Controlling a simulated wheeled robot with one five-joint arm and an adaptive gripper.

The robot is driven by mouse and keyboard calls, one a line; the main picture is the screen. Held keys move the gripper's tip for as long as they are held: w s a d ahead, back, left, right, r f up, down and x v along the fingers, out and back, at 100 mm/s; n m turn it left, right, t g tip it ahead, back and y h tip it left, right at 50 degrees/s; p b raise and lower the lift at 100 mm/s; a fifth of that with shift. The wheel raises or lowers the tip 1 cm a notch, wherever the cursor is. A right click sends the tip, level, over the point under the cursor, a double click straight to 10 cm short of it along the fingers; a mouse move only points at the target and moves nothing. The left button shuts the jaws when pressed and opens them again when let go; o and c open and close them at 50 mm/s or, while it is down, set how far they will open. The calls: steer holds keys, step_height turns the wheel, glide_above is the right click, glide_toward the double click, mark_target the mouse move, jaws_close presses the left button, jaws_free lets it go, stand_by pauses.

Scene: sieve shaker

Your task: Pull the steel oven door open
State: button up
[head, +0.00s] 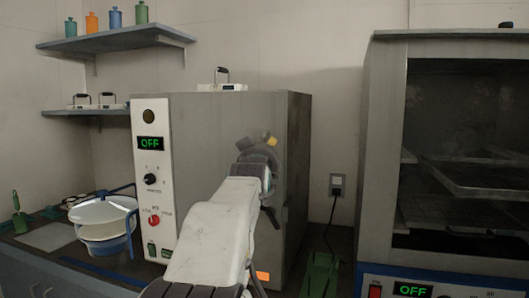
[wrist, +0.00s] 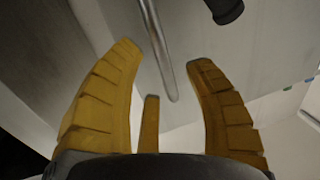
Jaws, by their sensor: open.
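The steel oven (head: 295,150) is a grey box with a pale front, standing on the bench in the middle of the head view. My arm covers much of its door. My gripper (head: 270,140) is in front of the door's upper right part, with its yellow fingers partly hidden. In the wrist view my gripper (wrist: 163,58) is open. A thin metal bar (wrist: 157,45), apparently the door handle, runs between the fingertips, and its lower end shows. I see no clear contact between fingers and bar. The steel door looks shut.
A white sieve pan (head: 100,212) in a blue frame sits on the bench at the left. A green object (head: 320,272) lies right of the steel oven. Shelves (head: 115,40) hang at the upper left.

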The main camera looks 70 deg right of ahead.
steer(key=shift+x, duration=1.2)
steer(key=shift+o, duration=0.3)
jaws_close()
